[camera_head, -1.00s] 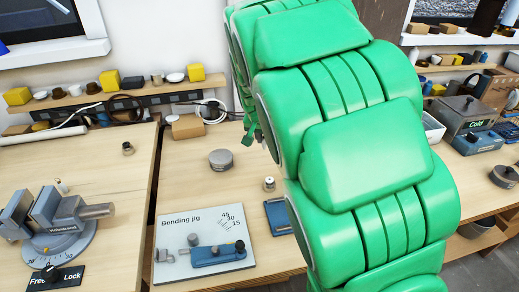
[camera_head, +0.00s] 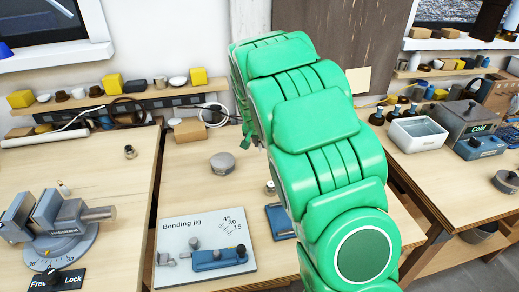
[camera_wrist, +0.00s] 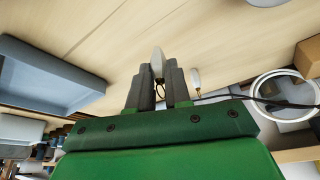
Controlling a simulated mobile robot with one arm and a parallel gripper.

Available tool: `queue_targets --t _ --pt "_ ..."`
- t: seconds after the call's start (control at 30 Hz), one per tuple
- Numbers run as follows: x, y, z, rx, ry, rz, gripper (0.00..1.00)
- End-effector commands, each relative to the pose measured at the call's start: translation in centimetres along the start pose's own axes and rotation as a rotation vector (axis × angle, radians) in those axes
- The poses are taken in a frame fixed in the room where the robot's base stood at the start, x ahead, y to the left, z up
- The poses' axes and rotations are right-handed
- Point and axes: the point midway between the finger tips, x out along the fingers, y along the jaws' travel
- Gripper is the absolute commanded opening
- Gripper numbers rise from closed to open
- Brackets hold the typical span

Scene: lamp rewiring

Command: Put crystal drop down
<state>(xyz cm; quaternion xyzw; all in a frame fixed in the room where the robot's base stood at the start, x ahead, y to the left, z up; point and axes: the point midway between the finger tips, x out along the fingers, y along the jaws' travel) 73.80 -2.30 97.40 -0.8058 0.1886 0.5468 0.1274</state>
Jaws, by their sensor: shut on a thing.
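The crystal drop (camera_wrist: 157,61) is a small pale, pointed piece between the two dark fingers of my gripper (camera_wrist: 158,77) in the wrist view. My gripper is shut on it, and its tip sticks out beyond the fingers. A second pale, pointed piece with a gold end (camera_wrist: 195,78) shows just right of the fingers; I cannot tell what it rests on. In the head view only a small dark part of my gripper (camera_head: 245,142) shows past my green arm, and the drop cannot be made out there.
The bending jig (camera_head: 206,246), a grey round tin (camera_head: 222,161) and a blue tray (camera_head: 279,221) lie on the middle bench. A vise (camera_head: 52,225) stands on the left bench. A pale bin (camera_head: 417,133) is on the right bench. Bare wood shows around the tin.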

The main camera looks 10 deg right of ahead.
Motion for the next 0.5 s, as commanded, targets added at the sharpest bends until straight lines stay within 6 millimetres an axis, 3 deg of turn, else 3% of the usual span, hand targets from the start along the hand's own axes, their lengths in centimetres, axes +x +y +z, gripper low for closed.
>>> queue_targets --t 0.33,0.5 --pt "1.4 -0.4 -0.4 0.001 -0.001 0.000 0.00" --pt "3.5 -0.4 0.4 0.001 -0.001 0.000 0.00"
